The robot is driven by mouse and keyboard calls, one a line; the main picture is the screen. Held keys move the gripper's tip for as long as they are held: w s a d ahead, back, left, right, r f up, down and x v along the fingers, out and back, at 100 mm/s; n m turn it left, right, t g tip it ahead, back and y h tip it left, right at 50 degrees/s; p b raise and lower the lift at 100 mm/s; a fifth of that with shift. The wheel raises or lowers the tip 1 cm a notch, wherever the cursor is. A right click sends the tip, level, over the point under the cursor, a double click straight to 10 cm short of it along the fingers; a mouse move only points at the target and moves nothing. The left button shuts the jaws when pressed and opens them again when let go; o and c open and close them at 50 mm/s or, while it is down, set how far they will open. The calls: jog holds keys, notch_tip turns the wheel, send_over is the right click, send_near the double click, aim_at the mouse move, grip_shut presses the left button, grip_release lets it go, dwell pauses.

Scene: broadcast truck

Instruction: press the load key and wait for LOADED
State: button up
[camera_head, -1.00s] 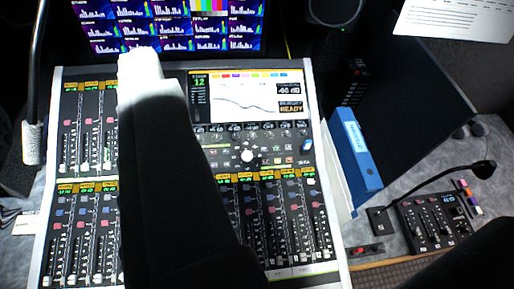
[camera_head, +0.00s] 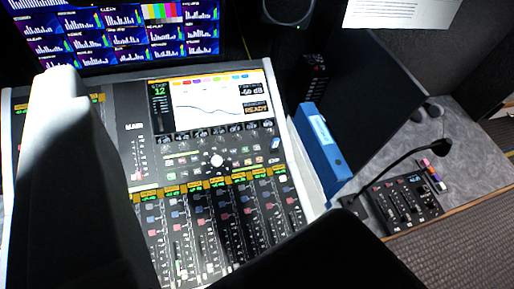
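The mixing console (camera_head: 120,110) fills the middle of the view, with fader banks and knobs. Its built-in screen (camera_head: 208,103) shows a blue curve on white, a green 12 at its left and READY in yellow at its right. Small colored keys (camera_head: 205,155) and a white round knob (camera_head: 217,160) lie below the screen. I cannot make out which key is marked load. A dark shape with a bright top at the left, apparently my gripper (camera_head: 62,95), covers the console's left faders. Its fingers cannot be told apart. Another dark part of mine covers the bottom center.
A monitor wall (camera_head: 120,35) with bar graphs stands behind the console. A blue binder (camera_head: 325,150) leans at its right. Further right are a small control box with a gooseneck microphone (camera_head: 405,200) and grey counter (camera_head: 470,140). A paper sheet (camera_head: 400,12) hangs at the top.

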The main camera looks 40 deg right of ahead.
grip_shut()
dwell(1.7)
